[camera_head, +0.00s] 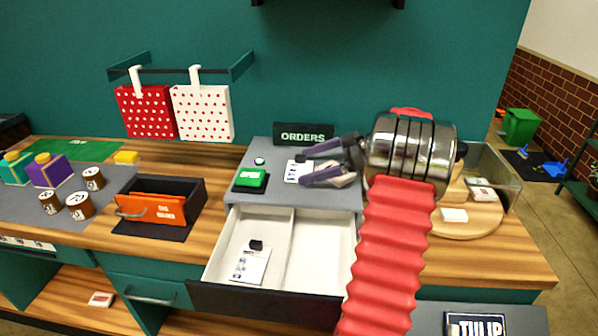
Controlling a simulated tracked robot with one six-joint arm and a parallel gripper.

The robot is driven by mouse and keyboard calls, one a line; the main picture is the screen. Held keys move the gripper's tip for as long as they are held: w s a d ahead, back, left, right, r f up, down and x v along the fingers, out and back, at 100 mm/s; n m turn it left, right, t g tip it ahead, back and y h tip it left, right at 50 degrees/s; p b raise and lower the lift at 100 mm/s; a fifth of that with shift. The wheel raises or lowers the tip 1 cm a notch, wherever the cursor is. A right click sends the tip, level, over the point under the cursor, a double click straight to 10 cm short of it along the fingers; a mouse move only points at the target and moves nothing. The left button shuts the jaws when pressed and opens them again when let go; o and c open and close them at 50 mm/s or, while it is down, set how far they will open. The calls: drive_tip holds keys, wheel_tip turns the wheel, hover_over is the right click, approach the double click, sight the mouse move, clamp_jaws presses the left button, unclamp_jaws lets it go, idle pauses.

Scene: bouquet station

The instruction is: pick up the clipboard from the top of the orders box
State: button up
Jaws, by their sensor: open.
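The orders box (290,152) is a grey box with an "ORDERS" sign (303,135) at its back. A white clipboard with dark print (296,172) is on its top, partly hidden by my gripper. My gripper (304,168) reaches in from the right over the box top, its purple-grey fingers open. One finger is on the far side of the clipboard and the other on the near side in the picture. I cannot tell whether they touch it. A second white sheet with a black clip (250,265) lies in the open drawer below (312,258).
A green "OPEN" block (251,178) and a small round button (260,161) are on the box top, left of the clipboard. A black tray with an orange piece (160,203) stands left. A clear-walled case with a round wooden board (480,215) stands right.

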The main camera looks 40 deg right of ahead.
sight(299, 171)
drive_tip(key=shift+x, duration=1.85)
drive_tip(key=shift+c, duration=0.5)
drive_tip(key=c, duration=0.8)
drive_tip(key=shift+r, duration=0.15)
drive_tip(key=shift+c, duration=0.2)
wheel_tip(299, 171, up, 10)
